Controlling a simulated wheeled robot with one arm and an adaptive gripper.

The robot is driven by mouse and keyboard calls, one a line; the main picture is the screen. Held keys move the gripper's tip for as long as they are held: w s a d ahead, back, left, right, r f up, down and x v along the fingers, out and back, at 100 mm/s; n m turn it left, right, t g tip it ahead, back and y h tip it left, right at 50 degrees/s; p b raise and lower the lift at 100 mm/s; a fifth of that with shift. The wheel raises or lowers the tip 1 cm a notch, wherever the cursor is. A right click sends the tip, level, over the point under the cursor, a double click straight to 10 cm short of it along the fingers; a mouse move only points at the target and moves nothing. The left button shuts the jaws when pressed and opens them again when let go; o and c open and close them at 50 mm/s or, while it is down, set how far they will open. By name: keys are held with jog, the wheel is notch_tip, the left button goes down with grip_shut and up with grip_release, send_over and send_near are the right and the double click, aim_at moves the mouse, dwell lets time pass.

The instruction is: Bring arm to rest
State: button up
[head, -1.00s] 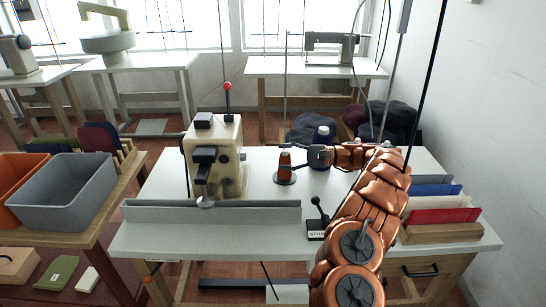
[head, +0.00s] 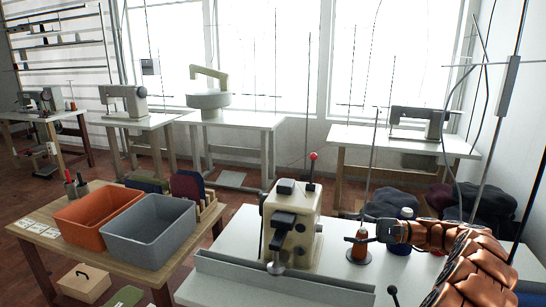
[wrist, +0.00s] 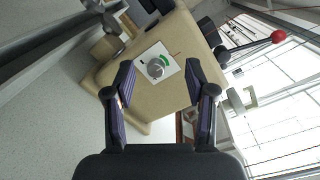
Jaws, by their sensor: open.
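My copper-coloured arm (head: 470,265) reaches in from the lower right of the head view, over the white table. My gripper (head: 382,231) is just right of a brown thread cone (head: 359,241) in that view; I cannot tell if they touch. In the wrist view my gripper (wrist: 160,66) has its two dark fingers spread apart with nothing between them. Beyond them is the cream buttonhole machine (wrist: 165,95) with a grey dial (wrist: 156,68) on a white plate. The machine also stands in the head view (head: 294,228).
A red-knobbed lever (head: 312,157) rises by the machine. A low grey rail (head: 270,283) runs along the table front. An orange bin (head: 100,215) and a grey bin (head: 150,235) are on the left table.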

jog(key=s+a+r+n+g+p, duration=0.1)
jog(key=s+a+r+n+g, duration=0.2)
jog(key=a+r, duration=0.4)
jog(key=s+a+r+n+g+h+p, duration=0.2)
jog(key=s+a+h, duration=0.1)
jog(key=s+a, duration=0.55)
jog(key=s+a+r+n+g+h+p, duration=0.1)
jog(key=s+a+r+g+h, duration=0.3)
jog(key=s, duration=0.7)
jog(key=s+d+f+n+t+h+p, duration=0.1)
jog(key=s+f+n+t+h+p, duration=0.2)
jog(key=s, duration=1)
jog(key=s+d+f+h+p, duration=0.2)
jog(key=s+d+h, duration=0.5)
jog(key=s+d, duration=0.5)
jog(key=shift+s+f+n, duration=0.3)
jog(key=shift+s+f, duration=0.1)
jog(key=shift+s, duration=0.3)
